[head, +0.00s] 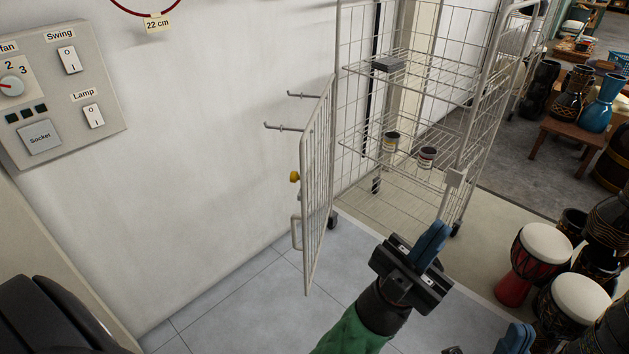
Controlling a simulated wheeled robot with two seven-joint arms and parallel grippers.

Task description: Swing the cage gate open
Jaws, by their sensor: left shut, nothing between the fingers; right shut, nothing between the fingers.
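The cage gate (317,180) is a pale wire-mesh panel at the left front of the wire cage (455,178). It stands swung out from the cage towards me, seen nearly edge-on, and the cage front is uncovered. A yellow knob (295,176) and a looped handle (296,232) are on its left side. My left gripper (432,243), with blue fingers, is shut and empty to the right of the gate, in front of the cage, apart from the gate. My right gripper (515,338) is shut at the bottom edge, mostly cut off.
Cage shelves hold a dark box (389,64) and two small tins (391,141) (427,157). Goblet drums (545,243) crowd the lower right. A wall switch panel (62,95) is at left. Tiled floor (245,310) left of the gate is clear.

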